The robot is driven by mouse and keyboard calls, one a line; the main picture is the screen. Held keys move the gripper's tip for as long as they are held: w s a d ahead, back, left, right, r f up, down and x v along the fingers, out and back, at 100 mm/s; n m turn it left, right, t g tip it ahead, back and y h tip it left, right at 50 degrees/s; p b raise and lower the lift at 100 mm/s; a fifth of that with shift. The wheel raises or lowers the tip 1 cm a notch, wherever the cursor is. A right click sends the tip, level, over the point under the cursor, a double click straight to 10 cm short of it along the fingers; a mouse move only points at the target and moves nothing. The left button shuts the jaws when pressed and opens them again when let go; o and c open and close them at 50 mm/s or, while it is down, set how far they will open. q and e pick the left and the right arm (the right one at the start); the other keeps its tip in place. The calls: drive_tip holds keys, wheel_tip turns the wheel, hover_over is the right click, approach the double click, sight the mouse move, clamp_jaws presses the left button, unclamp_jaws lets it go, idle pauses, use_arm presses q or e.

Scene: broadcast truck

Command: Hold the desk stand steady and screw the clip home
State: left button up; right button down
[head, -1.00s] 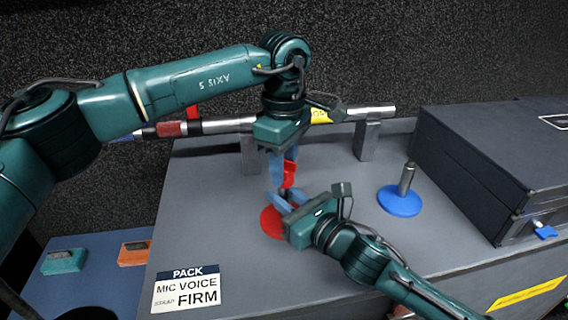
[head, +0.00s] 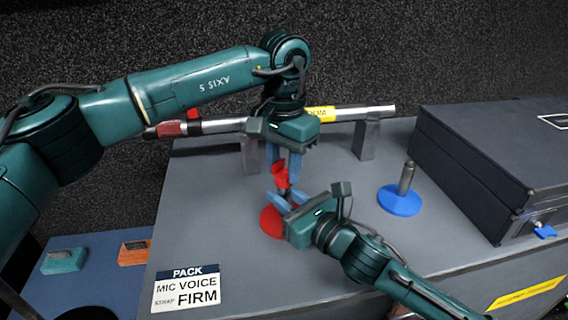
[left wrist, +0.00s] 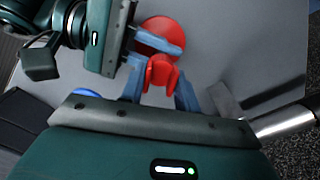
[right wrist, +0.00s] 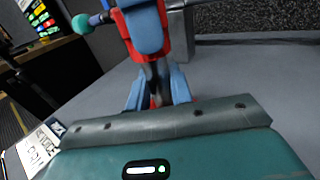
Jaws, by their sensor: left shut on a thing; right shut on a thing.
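The red-based desk stand (head: 270,222) stands on the grey case top, its short dark post (right wrist: 154,82) upright. My right gripper (head: 278,203) is shut on the post from the front right; its fingers (right wrist: 153,92) flank it in the right wrist view. The red clip (head: 280,176) is at the top of the post. My left gripper (head: 287,170) points down from above and is shut on the clip. In the left wrist view the clip (left wrist: 162,74) sits between the fingers, with the red base (left wrist: 158,30) beyond. The thread is hidden, so how far the clip is seated cannot be told.
A second stand with a blue base (head: 401,202) and bare post stands to the right. A dark hard case (head: 490,160) is at far right. A pole (head: 352,113) rests on grey supports (head: 366,140) behind. A label (head: 187,290) is at the front left.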

use_arm(q)
drive_tip(key=o, duration=1)
drive_tip(key=shift+r, duration=0.1)
drive_tip(key=shift+r, duration=2.15)
drive_tip(key=shift+o, duration=0.9)
